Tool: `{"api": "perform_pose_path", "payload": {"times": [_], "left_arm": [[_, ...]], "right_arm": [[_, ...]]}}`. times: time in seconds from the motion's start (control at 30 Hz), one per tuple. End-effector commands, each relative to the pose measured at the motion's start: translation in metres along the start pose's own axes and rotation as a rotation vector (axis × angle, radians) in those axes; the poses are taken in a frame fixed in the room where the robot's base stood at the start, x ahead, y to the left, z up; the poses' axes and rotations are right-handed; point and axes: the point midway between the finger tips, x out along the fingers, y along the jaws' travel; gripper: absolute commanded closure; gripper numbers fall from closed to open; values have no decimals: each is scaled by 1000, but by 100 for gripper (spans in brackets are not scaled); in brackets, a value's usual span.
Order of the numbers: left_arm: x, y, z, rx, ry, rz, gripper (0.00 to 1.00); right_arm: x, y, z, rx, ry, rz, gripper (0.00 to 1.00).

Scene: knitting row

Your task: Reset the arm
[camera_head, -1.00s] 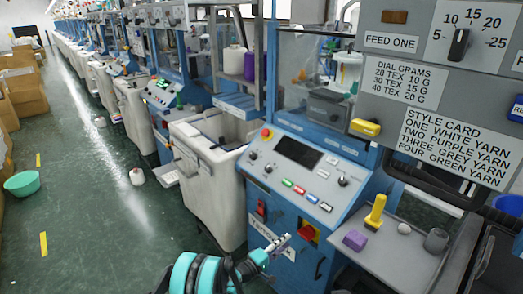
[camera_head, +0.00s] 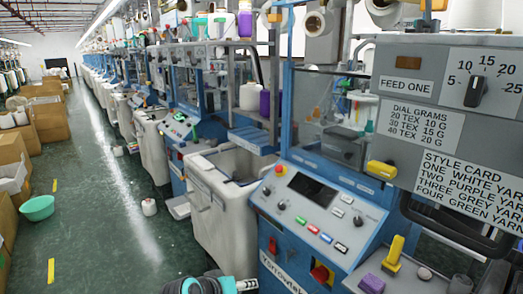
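My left gripper (camera_head: 246,284) shows at the bottom edge of the picture, in front of the blue knitting machine (camera_head: 276,270). Only a small part of it and its teal and black arm is in view, and its fingers are too small and cut off to tell whether they are open. I see nothing held in it. My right gripper is not in view.
The machine's control panel (camera_head: 327,207) stands close by on the right. A grey shelf (camera_head: 405,284) carries a yellow-handled tool (camera_head: 395,252) and a purple block (camera_head: 371,284). A teal basin (camera_head: 37,208) and a white cone (camera_head: 149,207) stand on the floor; the aisle (camera_head: 105,225) is mostly clear.

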Motion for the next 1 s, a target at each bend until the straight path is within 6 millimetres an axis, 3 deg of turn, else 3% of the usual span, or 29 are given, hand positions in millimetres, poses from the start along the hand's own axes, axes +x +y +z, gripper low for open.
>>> {"api": "perform_pose_path", "payload": {"times": [0.03, 0.2, 0.4, 0.6, 1.0], "left_arm": [[-20, -10, 12, 28, -4, -45, 65], [-77, -50, 52, 133, -25, -211, 65], [-124, -93, 95, 226, -50, -373, 65], [-142, -112, 113, 265, -62, -446, 65], [-143, -114, 114, 268, -63, -451, 65]], "right_arm": [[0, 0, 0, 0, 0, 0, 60], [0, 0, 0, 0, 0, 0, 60], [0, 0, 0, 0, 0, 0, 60], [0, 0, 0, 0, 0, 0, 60], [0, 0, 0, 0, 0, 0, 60]]}}
